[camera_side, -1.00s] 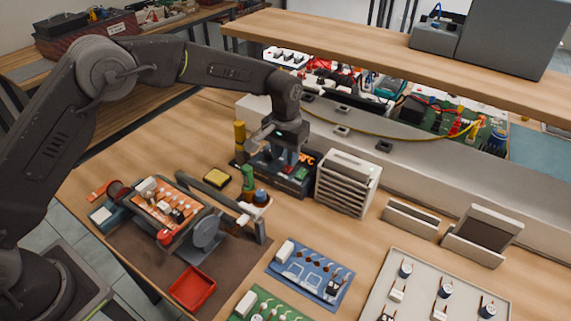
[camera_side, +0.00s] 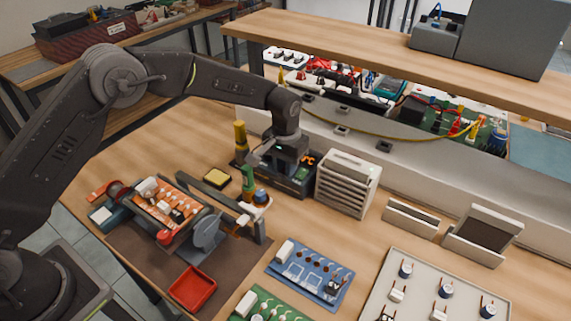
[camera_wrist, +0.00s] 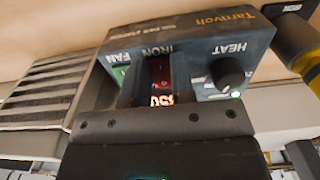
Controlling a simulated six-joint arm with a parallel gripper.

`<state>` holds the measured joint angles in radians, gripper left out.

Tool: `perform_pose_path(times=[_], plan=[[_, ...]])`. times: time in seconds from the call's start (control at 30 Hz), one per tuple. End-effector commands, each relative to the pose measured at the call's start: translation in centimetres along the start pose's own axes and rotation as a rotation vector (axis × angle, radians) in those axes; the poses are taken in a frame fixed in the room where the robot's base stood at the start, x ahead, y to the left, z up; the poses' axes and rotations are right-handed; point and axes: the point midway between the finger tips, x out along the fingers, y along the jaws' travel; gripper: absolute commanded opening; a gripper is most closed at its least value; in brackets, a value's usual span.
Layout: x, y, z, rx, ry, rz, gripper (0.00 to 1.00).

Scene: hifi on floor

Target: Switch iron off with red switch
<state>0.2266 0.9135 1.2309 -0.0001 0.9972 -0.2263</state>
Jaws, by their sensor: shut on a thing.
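The red switch (camera_wrist: 158,70) sits under the IRON label, between my two jaws. My gripper (camera_wrist: 157,85) is down at the station's front panel and shut on the red switch. Lit orange digits (camera_wrist: 161,100) show between the jaws. In the side view my gripper (camera_side: 287,167) hides the switch. The yellow-handled iron (camera_side: 240,138) stands left of the station; its handle shows in the wrist view (camera_wrist: 298,45).
A green FAN switch (camera_wrist: 120,75) is close beside one jaw, and a black HEAT knob (camera_wrist: 229,73) is on the other side. A green-handled tool (camera_side: 248,180) stands in front. A wooden shelf (camera_side: 400,60) hangs behind.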

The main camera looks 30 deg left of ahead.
Motion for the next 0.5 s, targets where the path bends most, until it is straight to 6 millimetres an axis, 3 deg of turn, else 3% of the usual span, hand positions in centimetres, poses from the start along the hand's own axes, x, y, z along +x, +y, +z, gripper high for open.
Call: perform_pose_path(times=[0.5], plan=[[-0.17,-0.02,-0.7,-0.002,-0.218,0.0,0.0]])
